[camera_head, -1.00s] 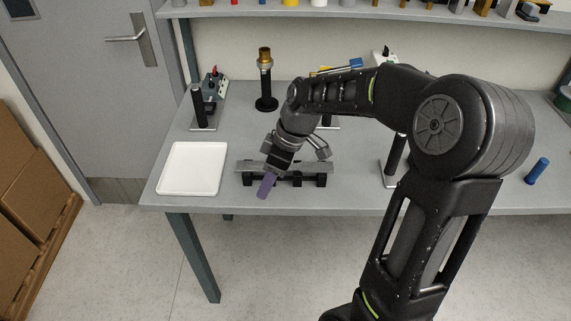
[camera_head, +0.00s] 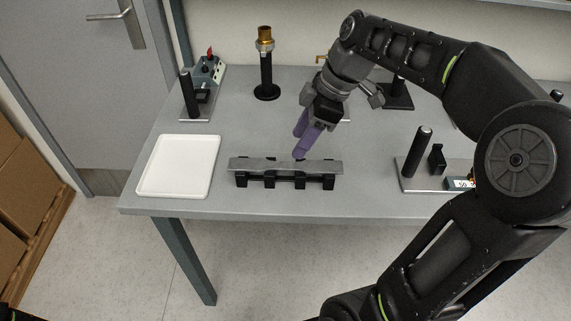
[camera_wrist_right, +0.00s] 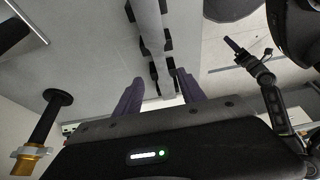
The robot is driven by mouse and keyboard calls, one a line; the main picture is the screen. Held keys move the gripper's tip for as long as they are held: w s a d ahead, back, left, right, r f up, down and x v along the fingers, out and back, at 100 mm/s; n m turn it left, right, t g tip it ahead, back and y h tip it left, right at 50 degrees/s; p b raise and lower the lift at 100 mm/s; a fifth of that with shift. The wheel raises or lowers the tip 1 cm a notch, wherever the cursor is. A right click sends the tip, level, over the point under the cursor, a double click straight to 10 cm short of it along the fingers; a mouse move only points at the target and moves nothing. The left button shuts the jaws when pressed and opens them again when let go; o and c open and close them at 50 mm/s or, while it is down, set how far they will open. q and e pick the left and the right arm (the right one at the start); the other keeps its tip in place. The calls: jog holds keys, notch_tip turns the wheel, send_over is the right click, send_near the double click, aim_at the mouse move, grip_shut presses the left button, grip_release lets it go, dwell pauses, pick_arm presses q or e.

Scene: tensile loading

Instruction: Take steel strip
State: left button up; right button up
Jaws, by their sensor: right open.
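The steel strip (camera_head: 262,165) is a flat grey bar lying lengthwise across a black rack (camera_head: 286,182) near the table's front edge. My right gripper (camera_head: 299,148), with purple fingers, is just behind and above the strip's right half. In the right wrist view its fingers (camera_wrist_right: 160,88) are apart and empty. The strip (camera_wrist_right: 149,28) runs away from the camera there, beyond the fingertips and roughly in line with the space between them. My left gripper (camera_wrist_right: 232,44) shows small in the right wrist view, away from the strip; its opening is unclear.
A white tray (camera_head: 146,188) lies left of the rack. A brass-topped black post (camera_head: 265,65) and a post fixture (camera_head: 190,95) stand behind. Another fixture (camera_head: 418,150) is to the right. The table (camera_head: 225,125) is clear between tray and rack.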

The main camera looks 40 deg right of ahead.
aim_at(286, 165)
jog(key=shift+w+a+f, duration=0.1)
jog(key=shift+a+f, duration=0.1)
jog(key=shift+f, duration=0.35)
jog(key=x, duration=0.5)
jog(key=shift+f+p, duration=0.15)
jog(key=shift+p, duration=0.2)
jog(key=shift+f+b, duration=0.25)
jog(key=shift+b, duration=0.15)
dwell(0.4)
jog(key=shift+c, duration=0.2)
grip_shut()
dwell(0.4)
dwell(0.9)
